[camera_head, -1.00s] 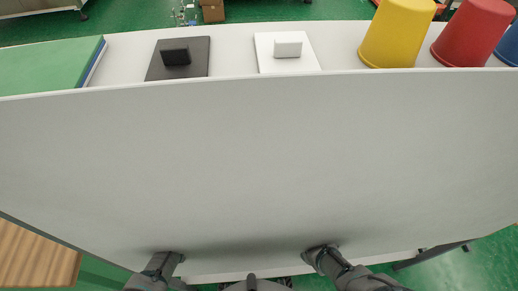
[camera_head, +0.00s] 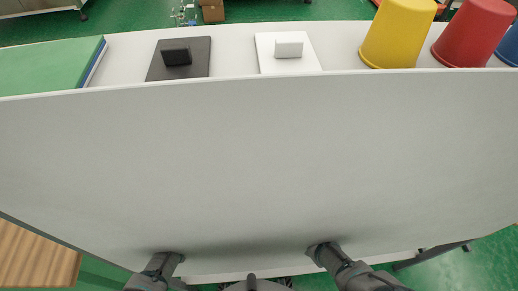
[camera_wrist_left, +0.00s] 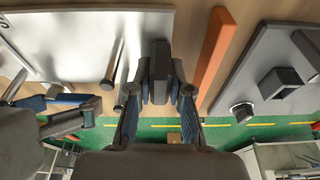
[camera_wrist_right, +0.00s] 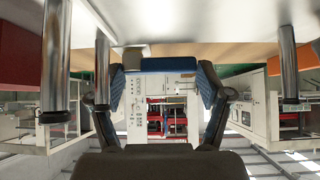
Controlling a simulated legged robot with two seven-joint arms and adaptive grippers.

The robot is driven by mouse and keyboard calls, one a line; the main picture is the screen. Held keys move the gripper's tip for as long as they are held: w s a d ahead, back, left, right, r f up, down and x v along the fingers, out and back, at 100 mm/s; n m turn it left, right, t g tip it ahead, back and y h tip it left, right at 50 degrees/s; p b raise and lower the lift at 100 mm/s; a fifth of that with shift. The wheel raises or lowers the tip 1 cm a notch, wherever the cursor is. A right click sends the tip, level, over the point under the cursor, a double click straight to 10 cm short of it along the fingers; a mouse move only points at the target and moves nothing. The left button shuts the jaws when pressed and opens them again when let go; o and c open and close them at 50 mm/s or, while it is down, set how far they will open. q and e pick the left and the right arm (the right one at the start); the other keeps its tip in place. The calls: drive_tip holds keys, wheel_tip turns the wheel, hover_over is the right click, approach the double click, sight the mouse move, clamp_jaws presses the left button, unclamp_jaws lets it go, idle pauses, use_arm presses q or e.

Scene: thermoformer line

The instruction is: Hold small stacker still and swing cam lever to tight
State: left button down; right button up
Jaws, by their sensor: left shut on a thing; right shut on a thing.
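In the left wrist view my left gripper (camera_wrist_left: 160,92) is shut on a dark grey upright part (camera_wrist_left: 160,72), one finger on each side. I cannot tell if this part is the stacker or the cam lever. In the head view both grippers are hidden below the large pale panel; only the forearms show.
The pale panel (camera_head: 250,160) fills the head view. Behind it are a black plate with a block (camera_head: 195,68), a white plate with a block (camera_head: 265,62), and yellow (camera_head: 395,35) and red (camera_head: 470,35) cups. An orange bar (camera_wrist_left: 214,52) lies right of my left gripper. Metal posts (camera_wrist_right: 56,60) flank my right.

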drive_tip(key=shift+w+f+m+h, duration=0.1)
drive_tip(key=shift+w+m+h, duration=0.1)
drive_tip(key=shift+m+h, duration=0.5)
drive_tip(key=shift+w+m+h, duration=0.2)
drive_tip(key=shift+m+h, duration=0.4)
drive_tip(key=shift+m, duration=0.2)
drive_tip(key=o, duration=1.1)
